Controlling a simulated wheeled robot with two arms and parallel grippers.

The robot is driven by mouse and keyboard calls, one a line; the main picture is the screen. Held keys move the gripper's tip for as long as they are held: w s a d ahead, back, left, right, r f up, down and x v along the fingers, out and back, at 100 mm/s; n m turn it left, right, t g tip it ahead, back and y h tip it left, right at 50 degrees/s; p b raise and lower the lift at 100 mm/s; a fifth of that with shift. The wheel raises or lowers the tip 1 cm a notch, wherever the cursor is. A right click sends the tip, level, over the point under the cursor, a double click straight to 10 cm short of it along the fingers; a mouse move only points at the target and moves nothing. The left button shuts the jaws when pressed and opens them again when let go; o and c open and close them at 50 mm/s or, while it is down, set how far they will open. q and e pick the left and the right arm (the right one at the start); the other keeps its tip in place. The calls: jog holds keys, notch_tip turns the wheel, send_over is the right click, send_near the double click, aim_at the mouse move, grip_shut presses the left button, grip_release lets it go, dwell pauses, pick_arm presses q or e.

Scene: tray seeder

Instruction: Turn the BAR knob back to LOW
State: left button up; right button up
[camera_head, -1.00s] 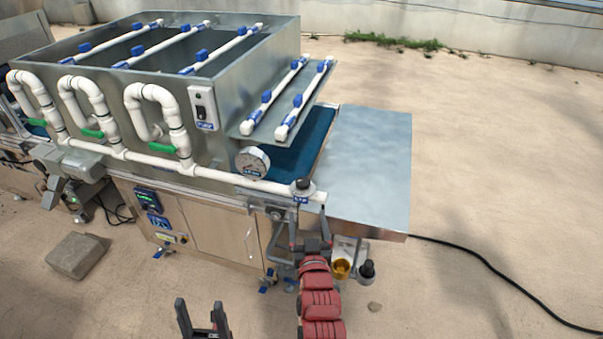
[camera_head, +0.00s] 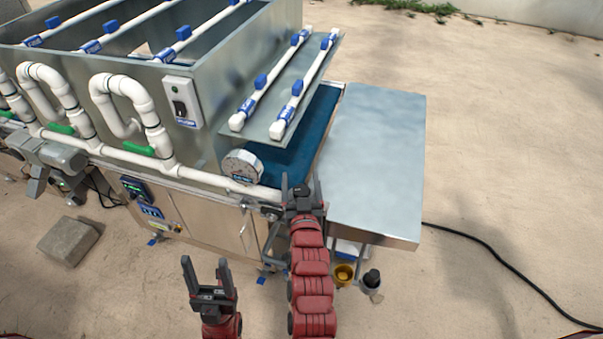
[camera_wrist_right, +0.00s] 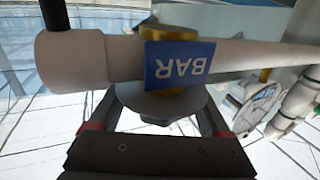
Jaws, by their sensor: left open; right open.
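The white pipe (camera_wrist_right: 250,54) with the blue BAR label (camera_wrist_right: 179,65), upside down, crosses the right wrist view. Below the label a grey round part (camera_wrist_right: 165,103), seemingly the BAR knob, sits between the fingers of my right gripper (camera_wrist_right: 158,98). The fingers are open, one on each side; I cannot tell whether they touch it. The knob's pointer and LOW mark are not readable. In the head view my right gripper (camera_head: 302,182) is at the pipe's right end and hides the knob. My left gripper (camera_head: 207,270) is open and empty, low in front of the cabinet.
A round gauge (camera_head: 242,166) is on the machine left of my right gripper. A metal side table (camera_head: 372,150) stands just right of it. A switch box (camera_head: 181,102), green-handled valves and a concrete block (camera_head: 69,241) are further left.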

jog(key=shift+s, duration=0.1)
jog(key=shift+c, duration=0.6)
grip_shut()
jog(key=shift+a+f+n+y+b, duration=0.1)
jog(key=shift+n+y+b, duration=0.3)
jog(key=shift+y, duration=0.3)
jog(key=n+y+b, duration=0.2)
jog(key=y+b, duration=0.1)
jog(key=shift+a+g, duration=0.15)
jog(key=shift+g, duration=0.25)
jog(key=shift+s+a+n+g+y+b, duration=0.15)
jog(key=shift+n+g+y+b, duration=0.25)
jog(key=shift+n+y+b, duration=0.45)
jog(key=shift+a+g+y+b, duration=0.2)
jog(key=shift+g+y+b, duration=0.1)
jog(key=shift+y, duration=0.25)
